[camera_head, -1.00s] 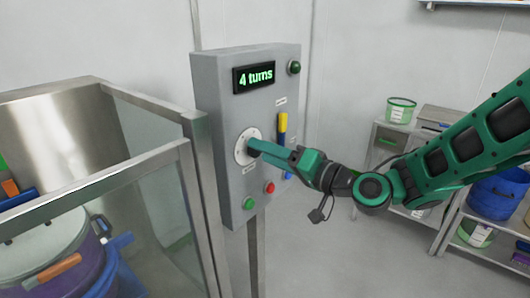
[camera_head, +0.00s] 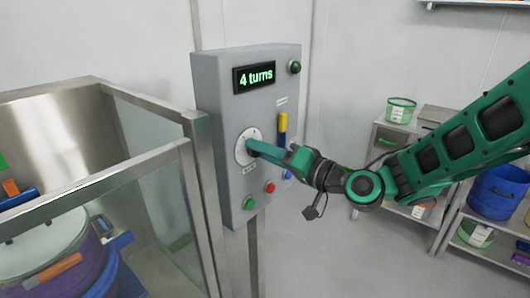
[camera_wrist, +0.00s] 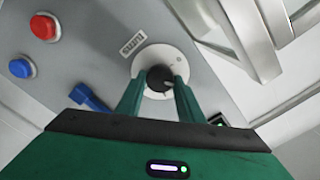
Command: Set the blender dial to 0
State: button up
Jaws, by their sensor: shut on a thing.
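The blender dial is a black knob (camera_wrist: 159,78) on a round white scale plate (camera_head: 241,149), set on the grey control panel (camera_head: 229,192). In the head view the fingers hide the knob. The scale marks are too small to read.
The panel also bears a green button (camera_head: 249,203), a red button (camera_head: 269,187), a yellow-and-blue lever (camera_head: 282,127) and a dark green lamp (camera_head: 294,67). A glass-sided metal enclosure (camera_head: 172,155) stands close on the left. Shelves with a blue bucket (camera_head: 497,191) stand at right.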

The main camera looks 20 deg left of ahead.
jog(key=shift+f, duration=0.15)
jog(key=n, duration=0.5)
jog(key=shift+d+n, duration=0.1)
jog(key=shift+n, duration=0.3)
jog(key=n, duration=0.5)
jog(key=shift+f+n, duration=0.1)
jog(key=shift+n, duration=0.2)
jog(key=o, duration=1.1)
jog(key=shift+c, duration=0.2)
jog(key=shift+s, duration=0.1)
